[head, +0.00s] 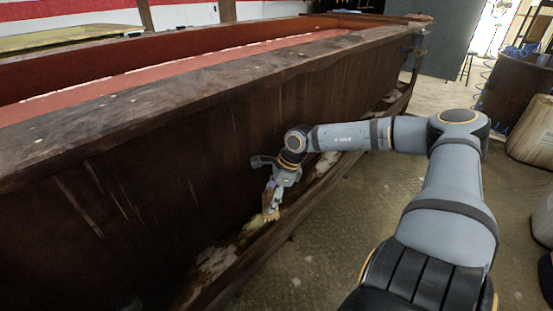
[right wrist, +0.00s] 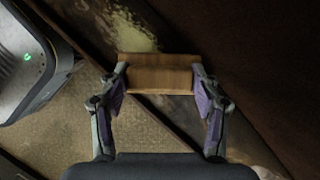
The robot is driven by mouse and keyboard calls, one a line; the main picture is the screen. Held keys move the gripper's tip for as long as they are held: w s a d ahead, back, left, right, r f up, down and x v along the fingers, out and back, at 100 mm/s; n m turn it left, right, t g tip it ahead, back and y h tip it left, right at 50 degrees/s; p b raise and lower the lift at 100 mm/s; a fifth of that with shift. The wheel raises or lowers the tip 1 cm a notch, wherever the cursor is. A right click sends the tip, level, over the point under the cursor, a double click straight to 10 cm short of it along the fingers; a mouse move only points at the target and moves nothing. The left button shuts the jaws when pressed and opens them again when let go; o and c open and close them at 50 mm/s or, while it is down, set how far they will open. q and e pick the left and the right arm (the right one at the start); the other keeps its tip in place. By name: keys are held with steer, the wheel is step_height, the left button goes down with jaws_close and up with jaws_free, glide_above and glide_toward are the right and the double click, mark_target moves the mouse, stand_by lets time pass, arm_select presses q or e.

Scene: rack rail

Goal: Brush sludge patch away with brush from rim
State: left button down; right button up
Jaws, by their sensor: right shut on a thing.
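My right gripper (head: 271,194) is shut on the brush (head: 271,213), at the lower rim (head: 290,222) of the big dark tank. In the right wrist view the brush is a brown wooden block (right wrist: 156,79) held between the two fingers (right wrist: 158,88). A pale yellow-green sludge patch (head: 250,231) lies on the rim just below and left of the brush. It also shows in the right wrist view (right wrist: 128,30), just beyond the block. Whether the bristles touch the rim is hidden. My left gripper is not in view.
The tank's dark side wall (head: 150,180) rises right behind the gripper. More whitish patches (head: 215,261) mark the rim nearer to me. The patterned floor (head: 350,215) right of the rim is clear. Barrels (head: 532,130) stand at the far right.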

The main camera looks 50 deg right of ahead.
steer(key=shift+a+b, duration=1.15)
steer(key=shift+a, duration=0.6)
steer(key=shift+a+r, duration=0.2)
steer(key=shift+a, duration=0.15)
steer(key=shift+f+b, duration=0.1)
steer(key=shift+b, duration=0.25)
steer(key=a+b, duration=0.2)
steer(key=b, duration=0.1)
steer(key=a+b, duration=0.1)
steer(key=b, duration=0.1)
steer(key=shift+s+a+f, duration=0.15)
steer(key=shift+f, duration=0.1)
steer(key=shift+a+r+b, duration=0.2)
steer(key=shift+a+b, duration=0.05)
steer(key=shift+b, duration=0.05)
steer(key=shift+s+a+f, duration=0.1)
steer(key=shift+a, duration=0.05)
steer(key=shift+a+b, duration=0.7)
steer(key=shift+a, duration=1)
steer(key=shift+r, duration=0.2)
